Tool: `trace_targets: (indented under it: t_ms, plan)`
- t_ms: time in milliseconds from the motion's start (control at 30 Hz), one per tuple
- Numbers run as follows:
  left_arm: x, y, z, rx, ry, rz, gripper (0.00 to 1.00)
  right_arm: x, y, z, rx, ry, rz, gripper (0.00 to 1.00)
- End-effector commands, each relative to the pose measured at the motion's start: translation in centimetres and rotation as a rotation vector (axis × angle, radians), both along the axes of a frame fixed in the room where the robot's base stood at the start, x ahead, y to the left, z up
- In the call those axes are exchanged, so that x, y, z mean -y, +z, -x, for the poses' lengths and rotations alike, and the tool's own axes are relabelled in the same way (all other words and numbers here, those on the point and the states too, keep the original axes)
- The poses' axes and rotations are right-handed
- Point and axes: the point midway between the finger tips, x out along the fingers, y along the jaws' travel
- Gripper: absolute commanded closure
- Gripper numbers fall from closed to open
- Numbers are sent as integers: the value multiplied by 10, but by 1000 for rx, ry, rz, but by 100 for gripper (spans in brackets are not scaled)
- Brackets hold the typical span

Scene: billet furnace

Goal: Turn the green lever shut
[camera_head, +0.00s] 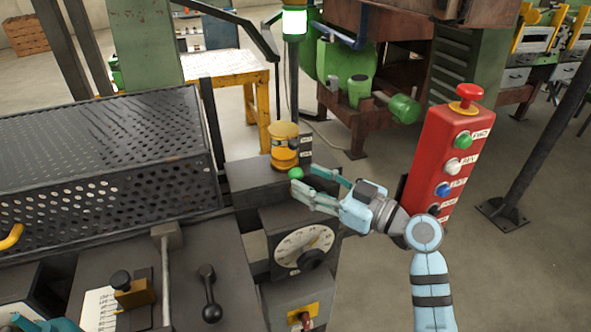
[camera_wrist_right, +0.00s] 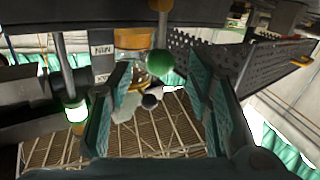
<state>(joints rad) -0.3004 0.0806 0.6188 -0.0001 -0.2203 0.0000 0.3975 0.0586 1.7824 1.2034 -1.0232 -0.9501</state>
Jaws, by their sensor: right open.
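The green lever shows as a round green knob (camera_head: 295,173) beside a yellow-capped glass cup on the grey machine block. In the right wrist view the green knob (camera_wrist_right: 160,62) appears between the two fingertips. My right gripper (camera_head: 307,184) is open, its teal fingers pointing left at the knob. It is not shut on the knob; I cannot tell whether a finger touches it. The lever's arm is mostly hidden. A teal piece of my left gripper (camera_head: 48,325) shows at the bottom left edge; its jaws are cut off.
The yellow cup (camera_head: 284,146) stands close behind the knob. A dial box (camera_head: 302,247) is below my right gripper. A red button box (camera_head: 446,150) stands to the right of it. A perforated guard (camera_head: 100,160) fills the left. Open floor lies at the lower right.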

Motion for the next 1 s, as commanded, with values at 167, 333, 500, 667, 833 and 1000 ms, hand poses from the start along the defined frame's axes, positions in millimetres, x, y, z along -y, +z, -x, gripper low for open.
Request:
trace_targets:
  t_ms: [167, 333, 500, 667, 833, 1000]
  plan:
    - [0, 4, 0, 0, 0, 0, 60, -26, 0, -20, -1, 1, 0, 54]
    - [0, 5, 0, 1, 0, 0, 60, -35, -1, -27, -3, 1, 3, 54]
    - [0, 4, 0, 1, 0, 0, 60, -35, -2, -28, -2, 1, 4, 54]
    - [0, 4, -1, 2, 0, 0, 60, -35, -2, -27, -2, 0, 3, 70]
    - [0, 4, -1, 2, 0, 0, 60, -35, -2, -27, -2, 0, 3, 97]
    - [1, 4, -1, 2, 0, 1, 60, -35, -2, -27, -2, 0, 3, 100]
